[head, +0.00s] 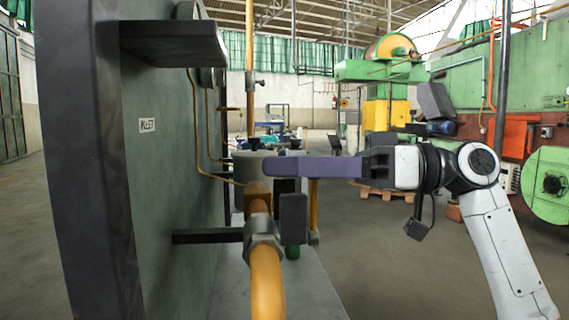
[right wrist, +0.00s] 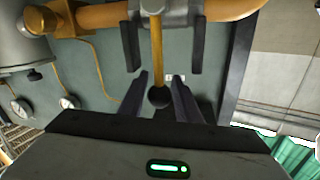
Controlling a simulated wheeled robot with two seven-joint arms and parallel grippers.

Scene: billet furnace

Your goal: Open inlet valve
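The inlet valve (head: 262,238) sits on an orange pipe (head: 267,285) beside the green panel in the head view. In the right wrist view its metal body (right wrist: 172,10) is at the top edge. A yellow lever (right wrist: 157,50) runs down from it to a black ball knob (right wrist: 158,97). My right gripper (head: 245,168) reaches in from the right above the pipe. Its two purple fingers (right wrist: 159,82) are apart, one on each side of the knob, with visible gaps. In the head view I cannot clearly make out the knob. My left gripper is not in view.
The green panel (head: 178,170) stands close on the left, with dark brackets (head: 207,236) sticking out. Gauges (right wrist: 67,102) and thin yellow tubing show in the wrist view. A grey cylinder (head: 250,168) is behind the valve. Open floor lies to the right.

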